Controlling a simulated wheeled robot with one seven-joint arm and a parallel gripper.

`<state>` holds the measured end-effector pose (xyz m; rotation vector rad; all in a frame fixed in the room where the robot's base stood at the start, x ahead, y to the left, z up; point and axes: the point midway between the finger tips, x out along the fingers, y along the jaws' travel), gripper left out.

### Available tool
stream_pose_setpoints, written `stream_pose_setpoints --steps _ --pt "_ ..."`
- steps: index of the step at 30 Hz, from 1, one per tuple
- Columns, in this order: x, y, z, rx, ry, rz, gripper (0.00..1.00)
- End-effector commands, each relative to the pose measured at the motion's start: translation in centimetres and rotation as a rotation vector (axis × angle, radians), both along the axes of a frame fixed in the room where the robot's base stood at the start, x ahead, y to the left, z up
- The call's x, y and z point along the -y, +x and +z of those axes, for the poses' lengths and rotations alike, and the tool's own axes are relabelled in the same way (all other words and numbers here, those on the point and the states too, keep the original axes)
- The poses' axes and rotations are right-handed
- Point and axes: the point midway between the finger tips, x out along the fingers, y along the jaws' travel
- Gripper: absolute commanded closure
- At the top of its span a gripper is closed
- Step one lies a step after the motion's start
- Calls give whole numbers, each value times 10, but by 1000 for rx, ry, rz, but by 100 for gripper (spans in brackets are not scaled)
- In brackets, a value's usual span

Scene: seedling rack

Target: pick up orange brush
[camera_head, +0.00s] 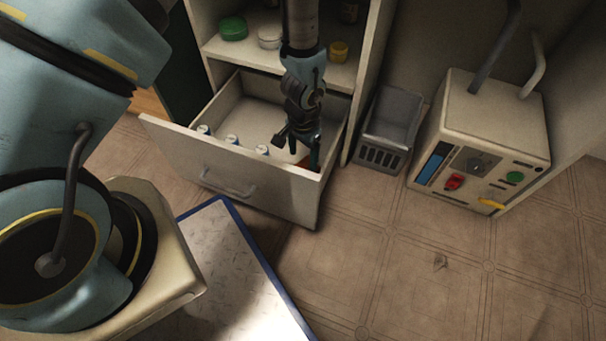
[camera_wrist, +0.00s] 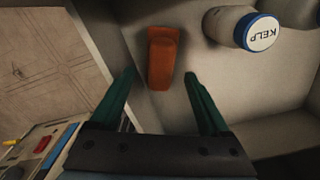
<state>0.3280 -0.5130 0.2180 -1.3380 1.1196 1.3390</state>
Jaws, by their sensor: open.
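The orange brush (camera_wrist: 162,60) lies on the floor of the open drawer in the wrist view. It sits ahead of and between the two green fingertips of my gripper (camera_wrist: 160,82), which are spread apart with nothing between them that I can see held. In the head view my gripper (camera_head: 298,150) reaches down into the drawer (camera_head: 225,182) at its right end. There the brush shows only as a small orange patch (camera_head: 304,164) beside the fingers, mostly hidden by the gripper and the drawer front.
A white bottle (camera_wrist: 243,29) with a blue-rimmed lid marked KELP lies near the brush. Several such bottles (camera_head: 232,139) line the drawer front. The shelf above holds a green container (camera_head: 233,28) and a yellow one (camera_head: 338,51). A grey bin (camera_head: 390,128) and a control box (camera_head: 480,140) stand to the right.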

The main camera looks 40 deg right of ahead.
Motion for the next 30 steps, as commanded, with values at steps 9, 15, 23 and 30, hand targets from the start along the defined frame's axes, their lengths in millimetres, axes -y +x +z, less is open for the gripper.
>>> stream_pose_setpoints --steps 9,15,23,30 --pt "1 2 -36 0 1 2 20" --pt "2 2 -57 0 0 0 20" --pt "2 2 -55 0 -1 1 26" --pt "2 2 -55 0 0 1 53"
